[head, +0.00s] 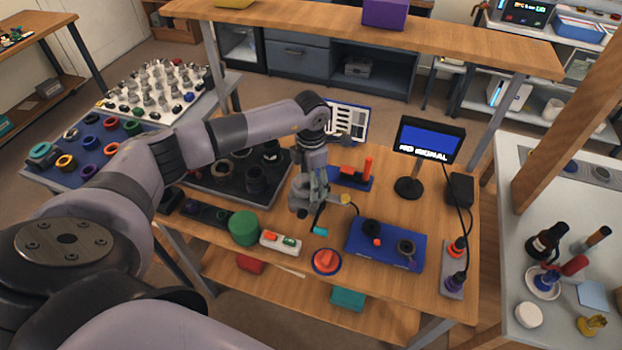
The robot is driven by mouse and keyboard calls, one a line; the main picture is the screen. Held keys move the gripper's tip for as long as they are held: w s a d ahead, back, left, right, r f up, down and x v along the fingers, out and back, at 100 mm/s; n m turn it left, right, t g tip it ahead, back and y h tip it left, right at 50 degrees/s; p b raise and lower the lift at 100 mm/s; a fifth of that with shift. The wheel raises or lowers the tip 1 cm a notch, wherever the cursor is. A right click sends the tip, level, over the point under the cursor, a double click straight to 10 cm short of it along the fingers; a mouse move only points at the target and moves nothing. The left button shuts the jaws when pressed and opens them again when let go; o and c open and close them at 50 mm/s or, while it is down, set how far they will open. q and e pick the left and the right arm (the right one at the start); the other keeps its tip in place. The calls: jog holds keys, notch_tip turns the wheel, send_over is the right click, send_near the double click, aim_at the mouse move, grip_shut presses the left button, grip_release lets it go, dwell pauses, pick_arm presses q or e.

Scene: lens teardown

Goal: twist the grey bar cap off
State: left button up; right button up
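A blue block (385,246) lies on the wooden workbench, right of my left gripper. It carries a black round part (371,228) with a red spot beside it, and a dark grey round part (405,248). I cannot tell for certain which part is the grey bar cap; the dark grey one may be it. My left gripper (308,212) points down over the bench, left of the blue block and apart from it. A small teal piece (320,231) shows at its lower end. Its fingers are too small to read. My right gripper is not in view.
A monitor (430,140) stands behind the blue block, with a cabled strip (454,267) to the right. A red round part (326,261), a white box (281,243) and a green cylinder (243,228) line the front. A dark tray (225,192) lies left.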

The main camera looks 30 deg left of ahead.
pick_arm(q)
jog(key=c, duration=0.7)
jog(key=shift+o, duration=0.2)
jog(key=shift+w+a+n, duration=0.1)
jog(key=shift+a+n, duration=0.05)
jog(key=shift+n, duration=1.25)
jog(key=shift+a+n+p, duration=0.15)
jog(key=shift+n+p, duration=0.2)
jog(key=shift+n, duration=0.95)
jog(key=shift+a+n+p, duration=0.15)
jog(key=shift+n+p, duration=0.15)
jog(key=shift+n, duration=1)
